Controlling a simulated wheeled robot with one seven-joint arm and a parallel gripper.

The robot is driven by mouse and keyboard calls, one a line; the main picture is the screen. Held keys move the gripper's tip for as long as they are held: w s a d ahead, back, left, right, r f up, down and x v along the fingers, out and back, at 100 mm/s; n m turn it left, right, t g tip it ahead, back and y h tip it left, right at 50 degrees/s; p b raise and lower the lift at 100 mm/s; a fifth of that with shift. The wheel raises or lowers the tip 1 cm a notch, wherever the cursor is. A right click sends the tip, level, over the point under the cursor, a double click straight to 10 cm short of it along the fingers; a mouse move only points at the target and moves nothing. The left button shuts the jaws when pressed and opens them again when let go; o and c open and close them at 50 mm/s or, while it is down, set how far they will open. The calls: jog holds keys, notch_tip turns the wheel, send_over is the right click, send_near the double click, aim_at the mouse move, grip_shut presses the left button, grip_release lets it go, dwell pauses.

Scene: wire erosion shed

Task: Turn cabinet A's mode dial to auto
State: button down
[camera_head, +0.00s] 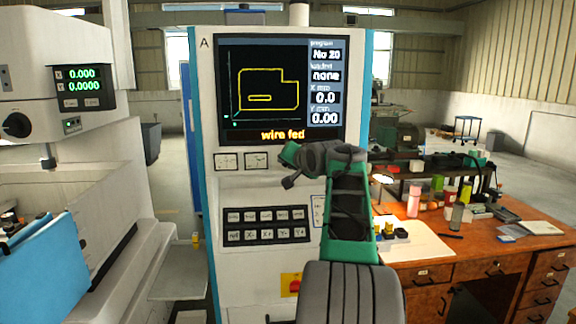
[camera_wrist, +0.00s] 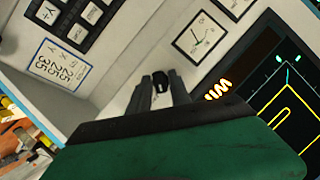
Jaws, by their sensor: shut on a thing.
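Cabinet A (camera_head: 205,110) stands upright in the middle of the head view, with the letter A at its top left. Its mode dial is a small dark knob (camera_wrist: 161,77) on the pale front, between a square gauge and a printed label in the wrist view. My gripper (camera_wrist: 160,88) is shut on this knob, one grey finger at each side. The knob's pointer and position markings cannot be made out. In the head view my arm and wrist cover the dial area. The cabinet's screen (camera_head: 270,90) shows a yellow outline and the words "wire fed".
Two square gauges (camera_head: 257,160) sit below the screen, with a black keypad (camera_head: 266,223) lower down. A red and yellow switch (camera_head: 293,285) is near the bottom. A white machine (camera_head: 50,130) stands left; a cluttered wooden desk (camera_head: 480,240) stands right, close to my arm.

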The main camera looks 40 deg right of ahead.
jog(key=shift+w+a+r+n+g+h+b, duration=0.1)
jog(key=shift+n+g+h+b, duration=0.55)
jog(key=shift+n, duration=0.6)
jog(key=shift+a+r+n+g+h+b, duration=0.1)
jog(key=shift+n+g+h+b, duration=0.55)
jog(key=shift+n, duration=0.6)
jog(key=c, duration=1.4)
grip_release()
jog(key=b+v, duration=0.2)
jog(key=v, duration=0.5)
jog(key=shift+s+a+b, duration=0.15)
jog(key=shift+s+b, duration=0.1)
jog(key=shift+b, duration=0.1)
